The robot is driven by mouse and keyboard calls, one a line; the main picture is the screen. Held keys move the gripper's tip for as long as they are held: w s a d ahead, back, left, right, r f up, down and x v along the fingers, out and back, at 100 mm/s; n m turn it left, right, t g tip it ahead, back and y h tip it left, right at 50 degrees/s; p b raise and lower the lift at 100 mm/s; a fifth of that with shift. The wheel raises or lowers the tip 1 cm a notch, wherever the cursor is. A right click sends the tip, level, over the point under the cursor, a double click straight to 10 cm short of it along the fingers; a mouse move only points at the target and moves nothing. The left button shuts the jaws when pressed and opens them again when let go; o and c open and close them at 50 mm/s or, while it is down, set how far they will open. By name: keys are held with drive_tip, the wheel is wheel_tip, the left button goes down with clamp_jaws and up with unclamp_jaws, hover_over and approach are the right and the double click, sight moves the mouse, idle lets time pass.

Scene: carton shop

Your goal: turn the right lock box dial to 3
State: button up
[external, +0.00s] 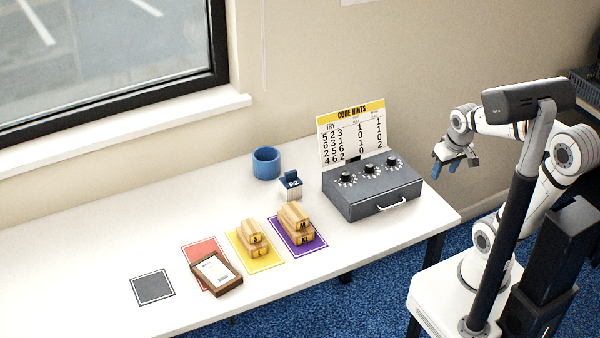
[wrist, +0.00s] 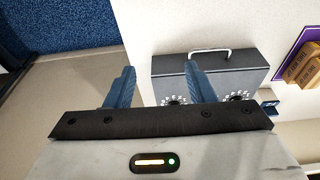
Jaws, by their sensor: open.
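The dark grey lock box (external: 372,200) stands at the right end of the white table, with three black dials on top and a pale handle in front. The right dial (external: 392,162) is nearest my arm; its setting is too small to read. In the wrist view the box (wrist: 225,78) appears turned round, so this dial (wrist: 173,100) lies at left, partly cut off by my gripper body. The middle dial is hidden there behind a finger. My gripper (external: 446,164) is open and empty, right of the box and apart from it; its blue fingers (wrist: 160,72) show in the wrist view.
A code hints card (external: 352,133) stands behind the box. The table's right edge is near.

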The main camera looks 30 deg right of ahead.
drive_tip(key=w+m+h+p, duration=0.1)
drive_tip(key=w+m+p, duration=0.15)
drive_tip(key=w, duration=0.65)
drive_tip(key=m+t+p, duration=0.1)
drive_tip(key=m+p, duration=0.1)
drive_tip(key=p, duration=0.1)
approach(392, 157)
drive_tip(key=f, duration=0.2)
drive_tip(key=x, duration=0.6)
drive_tip(key=shift+w+f, duration=0.25)
drive_tip(key=shift+w, duration=0.15)
drive_tip(key=shift+h, duration=0.3)
drive_tip(key=shift+c, duration=0.5)
drive_tip(key=c, duration=0.9)
drive_tip(key=shift+o, duration=0.2)
